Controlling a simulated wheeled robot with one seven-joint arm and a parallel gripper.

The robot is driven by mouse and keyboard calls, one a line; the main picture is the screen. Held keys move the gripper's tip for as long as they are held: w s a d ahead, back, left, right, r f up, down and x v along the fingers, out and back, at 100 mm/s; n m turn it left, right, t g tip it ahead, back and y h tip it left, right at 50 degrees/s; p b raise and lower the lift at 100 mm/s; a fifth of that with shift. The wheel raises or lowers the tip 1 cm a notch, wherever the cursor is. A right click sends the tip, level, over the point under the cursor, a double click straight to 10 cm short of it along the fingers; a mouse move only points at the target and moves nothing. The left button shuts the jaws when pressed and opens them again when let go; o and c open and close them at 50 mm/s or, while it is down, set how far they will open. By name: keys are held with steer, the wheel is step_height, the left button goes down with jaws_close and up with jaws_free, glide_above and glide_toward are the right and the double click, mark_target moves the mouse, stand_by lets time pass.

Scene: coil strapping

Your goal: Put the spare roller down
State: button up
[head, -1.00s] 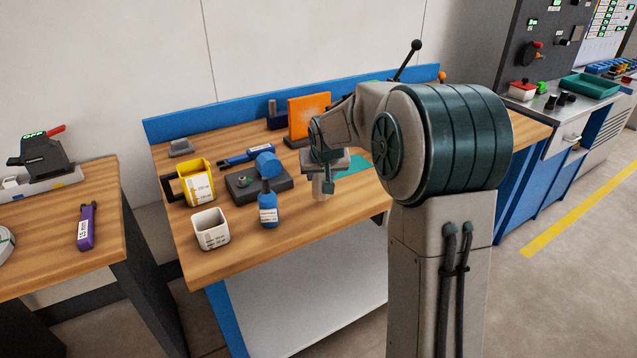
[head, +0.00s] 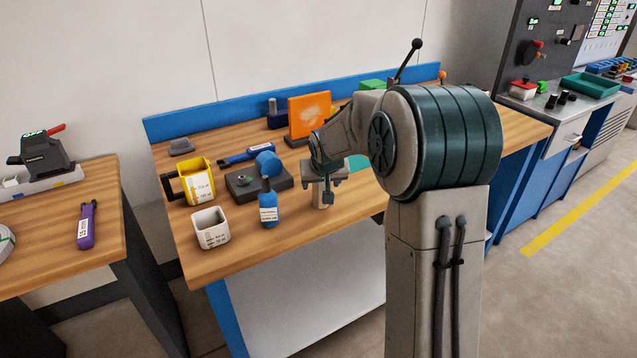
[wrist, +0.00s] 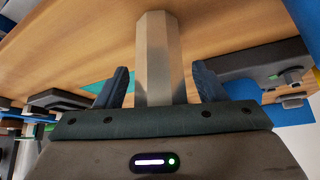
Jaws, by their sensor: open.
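The spare roller, seemingly the pale grey metal piece (wrist: 158,55) in the wrist view, stands between my gripper's two fingers (wrist: 160,84). A gap shows on each side of it, so the fingers are open and apart from it. Its far end meets the wooden bench top. In the head view the roller (head: 320,198) is upright near the bench's front edge, below my open gripper (head: 322,184), which hides its upper part.
Left of the roller on the workbench (head: 290,240) are a blue bottle (head: 268,208), a dark block with a blue knob (head: 267,163), a white cup (head: 210,228) and a yellow container (head: 196,183). An orange panel (head: 308,115) stands behind. Bare wood lies around the roller.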

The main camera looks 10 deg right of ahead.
steer(key=v, duration=1.2)
steer(key=s+f+g, duration=0.2)
steer(key=s+f, duration=0.1)
steer(key=s, duration=1.1)
steer(key=s+a+f+g, duration=0.1)
steer(key=s+f+g, duration=0.1)
steer(key=s, duration=1.2)
steer(key=shift+s+f+n, duration=0.35)
steer(key=shift+f+n, duration=0.05)
steer(key=shift+f, duration=0.25)
